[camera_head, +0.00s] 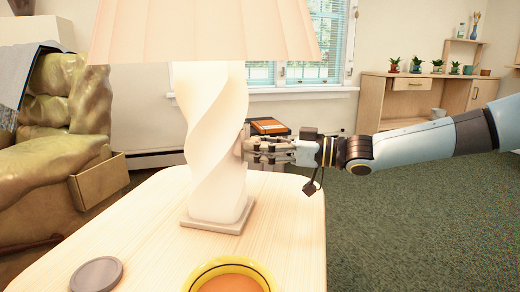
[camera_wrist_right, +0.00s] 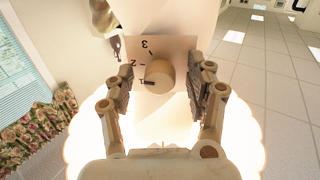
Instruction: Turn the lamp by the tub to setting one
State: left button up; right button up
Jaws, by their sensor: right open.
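The lamp (camera_head: 215,150) has a white twisted body, a square base and a pleated, lit shade. It stands on a pale wooden table (camera_head: 150,220). A yellow-rimmed tub (camera_head: 232,261) with orange contents stands at the table's near edge. In the wrist view, a round beige knob (camera_wrist_right: 160,75) sits on a plate (camera_wrist_right: 175,47) marked 1, 2 and 3. A dark line at the knob's left edge lies beside the 1. My right gripper (camera_head: 248,146) is at the lamp's right side. Its open fingers (camera_wrist_right: 160,92) stand either side of the knob, with gaps. My left gripper is out of view.
A grey disc (camera_head: 97,274) lies on the table, left of the tub. A dark box with an orange top (camera_head: 270,126) is behind my right gripper. A greenish armchair (camera_head: 60,150) stands at the left. Green carpet (camera_head: 420,220) lies open at the right.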

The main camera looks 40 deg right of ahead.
grip_shut()
jog(key=shift+n, duration=0.3)
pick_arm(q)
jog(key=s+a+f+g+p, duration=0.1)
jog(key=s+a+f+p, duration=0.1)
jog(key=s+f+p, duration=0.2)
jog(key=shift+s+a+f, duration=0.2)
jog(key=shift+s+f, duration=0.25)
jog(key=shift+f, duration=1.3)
pick_arm(e)
jog(key=shift+d+n, duration=0.1)
jog(key=shift+n, duration=4.8)
jog(key=shift+f, duration=0.1)
